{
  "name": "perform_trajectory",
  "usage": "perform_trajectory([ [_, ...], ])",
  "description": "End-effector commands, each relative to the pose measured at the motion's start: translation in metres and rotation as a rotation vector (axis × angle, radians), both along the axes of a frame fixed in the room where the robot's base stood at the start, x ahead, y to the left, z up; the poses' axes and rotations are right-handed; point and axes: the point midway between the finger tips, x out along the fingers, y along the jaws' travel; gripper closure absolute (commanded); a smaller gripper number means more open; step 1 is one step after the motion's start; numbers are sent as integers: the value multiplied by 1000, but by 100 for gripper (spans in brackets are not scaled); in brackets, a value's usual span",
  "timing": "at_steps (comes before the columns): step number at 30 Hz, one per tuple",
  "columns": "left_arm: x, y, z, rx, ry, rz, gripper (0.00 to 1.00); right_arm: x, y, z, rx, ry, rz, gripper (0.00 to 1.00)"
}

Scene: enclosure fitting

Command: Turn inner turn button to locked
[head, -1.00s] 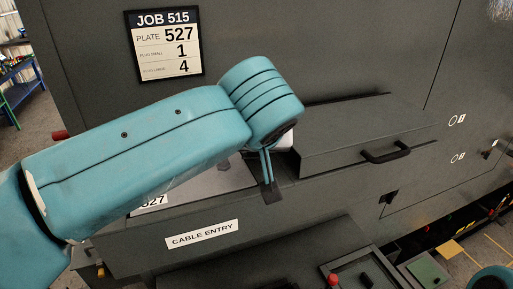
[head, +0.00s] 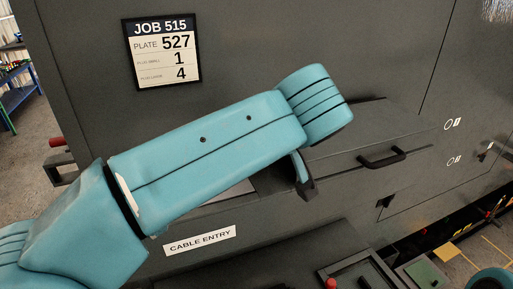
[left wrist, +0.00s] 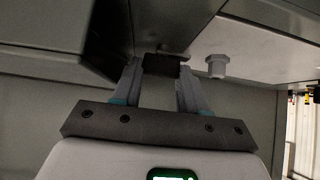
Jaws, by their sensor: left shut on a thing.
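My left gripper (head: 304,190) reaches down at the edge of the dark grey enclosure, near the raised box section with a black handle. In the left wrist view its two fingers (left wrist: 160,76) are shut on a small dark block (left wrist: 161,65), which appears to be the inner turn button. The block lies under a dark overhanging part, and its far side is hidden. My arm and fingers hide the button in the head view. My right gripper is out of view.
A grey hex-headed plug (left wrist: 217,66) sits just right of the fingers. The black handle (head: 382,158) is on the box to the right. A CABLE ENTRY label (head: 199,240) is on the front, and a JOB 515 sign (head: 163,52) hangs above. A red button (head: 331,283) is below.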

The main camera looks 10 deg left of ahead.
Motion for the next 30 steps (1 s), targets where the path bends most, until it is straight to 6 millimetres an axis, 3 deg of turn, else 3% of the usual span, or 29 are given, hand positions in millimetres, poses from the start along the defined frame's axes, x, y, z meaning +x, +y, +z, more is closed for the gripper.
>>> perform_trajectory([
  [5,-1,-2,-4,1,11,-1,88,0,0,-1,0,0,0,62],
  [6,-1,-2,-4,0,12,-1,51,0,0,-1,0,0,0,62],
  [8,-1,-2,-4,1,11,-1,32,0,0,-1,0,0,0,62],
  [30,0,-1,-1,-2,0,-3,32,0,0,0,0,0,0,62],
])
